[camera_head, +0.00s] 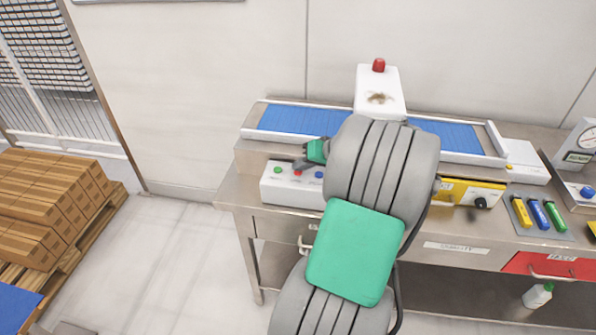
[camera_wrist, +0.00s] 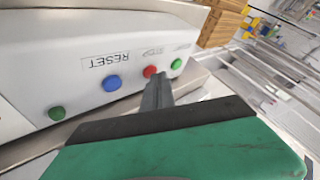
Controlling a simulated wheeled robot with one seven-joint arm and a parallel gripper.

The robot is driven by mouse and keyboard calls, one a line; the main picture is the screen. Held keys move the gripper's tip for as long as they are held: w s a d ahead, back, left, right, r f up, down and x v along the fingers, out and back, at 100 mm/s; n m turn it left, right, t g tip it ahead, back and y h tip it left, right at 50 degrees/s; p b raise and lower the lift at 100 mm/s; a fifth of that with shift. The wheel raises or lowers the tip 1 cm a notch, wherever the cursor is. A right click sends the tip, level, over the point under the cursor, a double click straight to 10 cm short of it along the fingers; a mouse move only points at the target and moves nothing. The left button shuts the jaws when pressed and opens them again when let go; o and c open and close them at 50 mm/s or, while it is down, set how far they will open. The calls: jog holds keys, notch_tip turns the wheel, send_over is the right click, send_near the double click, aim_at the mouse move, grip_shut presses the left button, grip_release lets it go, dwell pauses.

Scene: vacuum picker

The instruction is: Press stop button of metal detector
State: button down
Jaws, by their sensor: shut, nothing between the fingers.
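The white button box (camera_head: 280,192) sits at the front left of the bench, before the conveyor. It carries a green button (camera_head: 277,170), a red button and a blue button (camera_head: 319,174). In the wrist view the red button (camera_wrist: 149,71) lies between the green one (camera_wrist: 176,64) and the blue one (camera_wrist: 111,83), which is labelled RESET. My gripper (camera_wrist: 156,82) is shut and empty, its fingertips right at the red button's lower edge. I cannot tell whether they touch it. The gripper (camera_head: 299,168) also shows over the box in the head view. The white metal detector (camera_head: 379,85) with a red lamp stands behind.
The blue conveyor belt (camera_head: 290,119) runs behind the box, partly hidden by my arm. A yellow device (camera_head: 470,192) and several coloured markers lie to the right. Another green button (camera_wrist: 56,113) shows left in the wrist view. Cardboard boxes (camera_head: 45,205) stand on a pallet at left.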

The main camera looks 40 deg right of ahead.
aim_at(301, 173)
jog(key=shift+r+p, duration=0.45)
jog(key=shift+r, duration=0.25)
notch_tip(301, 173, up, 5)
jog(key=p, duration=0.4)
jog(key=shift+r, duration=0.1)
